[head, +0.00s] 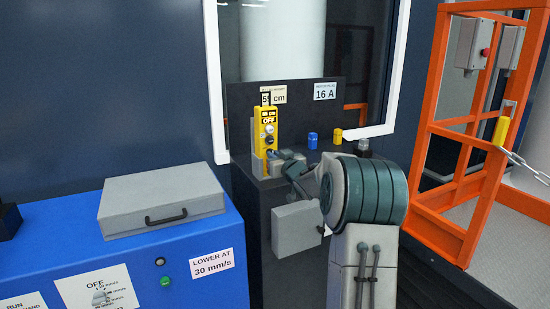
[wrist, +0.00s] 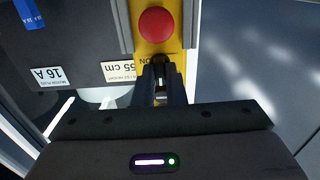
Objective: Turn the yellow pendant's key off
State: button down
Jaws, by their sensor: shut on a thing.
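The yellow pendant (head: 265,118) stands upright on the dark bench by the window, with an OFF label and round controls on its face. In the wrist view the pendant (wrist: 173,48) shows a large red button and part of the word ON beside my fingers. My gripper (wrist: 160,78) is at the pendant's face, shut on the key, which is mostly hidden between the fingers. In the head view my gripper (head: 272,156) is small at the pendant's lower part. I cannot tell the key's angle.
A blue cabinet (head: 208,275) with a grey case (head: 162,200) on it stands left. Small blue (head: 312,140) and yellow (head: 337,136) items sit on the bench behind my arm. An orange cage (head: 440,135) with a chain stands right.

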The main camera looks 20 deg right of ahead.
jog(key=c, duration=1.8)
grip_release()
jog(key=shift+o, duration=0.2)
jog(key=s, duration=1.3)
jog(key=shift+s+d+p, duration=0.2)
jog(key=shift+s+p, duration=0.15)
jog(key=shift+s, duration=0.05)
jog(key=s+a+r+m+g+h+p, duration=0.2)
jog(key=s+a+r+g+h+p, duration=0.2)
jog(key=s+a+r+g+p, duration=0.25)
jog(key=s+a+g+y+p, duration=0.1)
jog(key=s+a+g+p, duration=0.3)
jog(key=s+a, duration=0.3)
jog(key=s+a+n+g+y+p, duration=0.1)
jog(key=s+a+g+p, duration=0.3)
jog(key=s, duration=1.3)
jog(key=a+y+p, duration=0.1)
jog(key=a+p, duration=0.2)
jog(key=a, duration=0.1)
jog(key=shift+s+a+f+g, duration=0.25)
jog(key=shift+s+g, duration=0.1)
